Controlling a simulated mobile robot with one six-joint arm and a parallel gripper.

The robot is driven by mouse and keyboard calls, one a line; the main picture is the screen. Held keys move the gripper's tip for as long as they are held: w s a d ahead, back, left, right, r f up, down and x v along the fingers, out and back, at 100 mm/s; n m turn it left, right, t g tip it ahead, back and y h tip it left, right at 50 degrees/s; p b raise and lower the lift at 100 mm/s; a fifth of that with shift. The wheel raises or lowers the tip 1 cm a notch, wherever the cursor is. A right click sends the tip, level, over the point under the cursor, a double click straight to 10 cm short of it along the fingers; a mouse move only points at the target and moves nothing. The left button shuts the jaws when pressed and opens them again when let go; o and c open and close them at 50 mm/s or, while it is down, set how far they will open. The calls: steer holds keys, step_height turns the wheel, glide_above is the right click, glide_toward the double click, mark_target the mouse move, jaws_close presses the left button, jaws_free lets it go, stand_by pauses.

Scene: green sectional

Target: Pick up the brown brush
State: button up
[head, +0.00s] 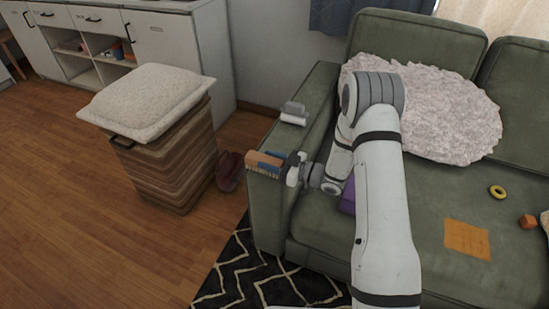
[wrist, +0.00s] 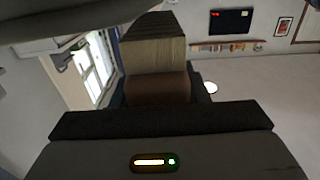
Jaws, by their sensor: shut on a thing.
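The brown brush (head: 264,160), with a brown back and pale bristles pointing down, is at the front of the green sofa's left armrest in the head view. My gripper (head: 291,169) is shut on its right end. In the wrist view the brush (wrist: 155,58) stands out large beyond the dark jaw pad of my gripper (wrist: 160,105). A blue thing shows just behind the brush in the head view; I cannot tell whether it is part of my gripper. I cannot tell from these frames how far the brush is from the armrest.
A grey and white object (head: 294,114) lies on the armrest (head: 318,92). A striped hamper (head: 165,165) with a cushion (head: 150,100) stands to the left. Dark red shoes (head: 230,171) are on the floor. An orange cloth (head: 467,239) and a yellow ring (head: 497,191) lie on the sofa seat.

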steer(key=shift+s+a, duration=0.1)
steer(key=shift+s, duration=0.05)
steer(key=o, duration=1.1)
steer(key=v, duration=0.8)
